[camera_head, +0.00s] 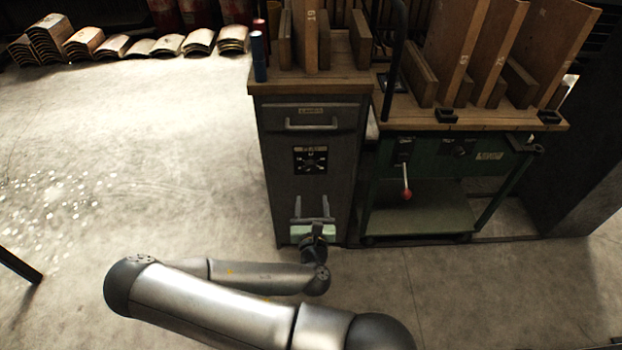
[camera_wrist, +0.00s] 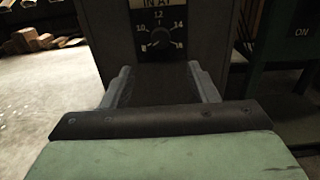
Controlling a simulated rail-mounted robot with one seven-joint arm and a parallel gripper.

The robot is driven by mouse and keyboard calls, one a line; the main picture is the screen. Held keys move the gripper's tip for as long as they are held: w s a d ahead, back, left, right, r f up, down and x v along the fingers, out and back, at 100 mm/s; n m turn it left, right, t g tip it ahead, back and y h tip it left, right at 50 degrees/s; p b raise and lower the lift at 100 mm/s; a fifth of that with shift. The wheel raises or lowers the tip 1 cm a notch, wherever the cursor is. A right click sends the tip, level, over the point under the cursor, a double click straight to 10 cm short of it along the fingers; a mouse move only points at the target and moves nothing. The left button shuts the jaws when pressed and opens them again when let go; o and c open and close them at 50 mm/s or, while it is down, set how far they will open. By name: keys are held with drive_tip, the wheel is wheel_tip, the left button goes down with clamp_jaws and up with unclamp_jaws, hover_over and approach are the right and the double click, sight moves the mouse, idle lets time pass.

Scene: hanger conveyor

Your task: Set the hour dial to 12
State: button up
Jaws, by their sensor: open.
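The hour dial (camera_head: 311,160) is a black square plate with a small round knob on the front of a dark grey cabinet (camera_head: 273,190). In the wrist view the dial (camera_wrist: 160,38) is ahead at the top centre, with 8, 10, 12 and 14 readable around it and 12 at the top. Its pointer direction is too dark to tell. My gripper (camera_head: 314,207) is below the dial in the head view, in front of the cabinet. In the wrist view my gripper (camera_wrist: 162,80) has its two fingers wide apart, with nothing between them and not touching the knob.
A drawer handle (camera_head: 312,125) is above the dial. To the right stands a green bench (camera_head: 420,215) with a red-knobbed lever (camera_head: 406,194). Wooden boards (camera_head: 455,50) stand on top. The floor (camera_head: 150,170) to the left is mostly clear.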

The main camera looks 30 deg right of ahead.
sight(311, 169)
drive_tip(key=x, duration=1.2)
drive_tip(key=shift+d, duration=0.15)
drive_tip(key=c, duration=1)
